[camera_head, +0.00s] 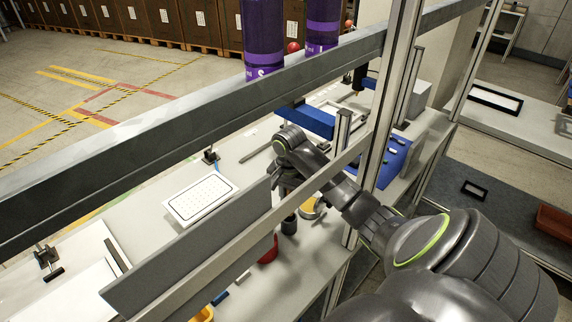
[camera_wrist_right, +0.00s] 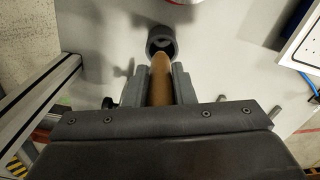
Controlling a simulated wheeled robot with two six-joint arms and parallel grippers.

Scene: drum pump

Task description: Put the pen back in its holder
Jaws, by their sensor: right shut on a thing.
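My right gripper (camera_wrist_right: 160,88) is shut on a brown, round-ended pen (camera_wrist_right: 161,75), which points away from the wrist. A dark, round, hollow holder (camera_wrist_right: 160,35) stands just beyond the pen's end in the right wrist view. The pen's end overlaps the near rim of the holder; I cannot tell whether it is above, touching or inside. In the head view a dark cylinder (camera_head: 289,225), likely the holder, stands on the bench below my right gripper (camera_head: 283,192), which is partly hidden there. The pen cannot be made out in the head view. My left gripper is not in view.
A grey rail (camera_head: 200,115) with purple bottles (camera_head: 263,40) crosses in front of the bench. A grey panel (camera_head: 190,250) and metal posts (camera_head: 391,110) stand close to my right arm. A red container (camera_head: 268,250) and a white sheet (camera_head: 200,198) lie nearby.

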